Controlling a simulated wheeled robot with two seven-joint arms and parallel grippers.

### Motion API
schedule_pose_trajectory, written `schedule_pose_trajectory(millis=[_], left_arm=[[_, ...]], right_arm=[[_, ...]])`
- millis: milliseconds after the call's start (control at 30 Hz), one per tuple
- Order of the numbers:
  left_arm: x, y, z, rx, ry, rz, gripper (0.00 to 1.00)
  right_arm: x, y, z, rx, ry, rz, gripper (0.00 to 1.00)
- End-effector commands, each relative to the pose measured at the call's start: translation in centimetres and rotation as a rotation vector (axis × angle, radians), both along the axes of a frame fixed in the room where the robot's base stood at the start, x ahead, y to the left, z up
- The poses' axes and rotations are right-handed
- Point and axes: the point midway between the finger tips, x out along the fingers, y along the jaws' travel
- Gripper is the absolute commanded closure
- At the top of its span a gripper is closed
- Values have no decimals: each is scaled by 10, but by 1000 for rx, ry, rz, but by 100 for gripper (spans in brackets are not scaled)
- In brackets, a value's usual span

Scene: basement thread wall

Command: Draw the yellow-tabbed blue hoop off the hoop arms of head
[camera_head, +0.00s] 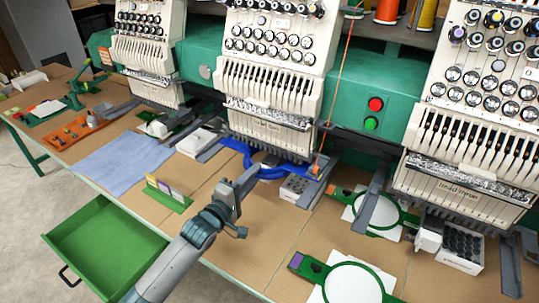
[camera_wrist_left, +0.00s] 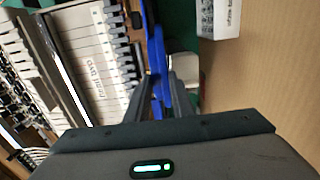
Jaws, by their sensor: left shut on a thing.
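The blue hoop (camera_head: 280,172) sits under the middle embroidery head (camera_head: 272,75), between its two grey hoop arms (camera_head: 319,184). I cannot make out a yellow tab on it. My left gripper (camera_head: 253,174) reaches in from the front and is shut on the hoop's near rim. In the left wrist view the blue hoop (camera_wrist_left: 154,40) runs down between the fingers (camera_wrist_left: 172,98), with the head's needle row beside it. My right gripper is not in view.
A white bobbin box (camera_head: 292,190) stands close right of the hoop. Green hoops (camera_head: 345,262) lie at the right. A blue cloth (camera_head: 125,160) and a green card holder (camera_head: 168,196) lie left. A green drawer (camera_head: 75,262) stands open. An orange thread (camera_head: 335,80) hangs near the right hoop arm.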

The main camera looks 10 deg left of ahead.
Motion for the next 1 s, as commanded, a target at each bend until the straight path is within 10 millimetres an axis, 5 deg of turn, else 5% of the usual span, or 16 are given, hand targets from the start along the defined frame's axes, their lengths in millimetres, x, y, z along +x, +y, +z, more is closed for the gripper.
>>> schedule_pose_trajectory(millis=[1000], left_arm=[[-37, 14, 1, 0, -1, 0, 100]], right_arm=[[0, -1, 20, -1, 1, 0, 69]])
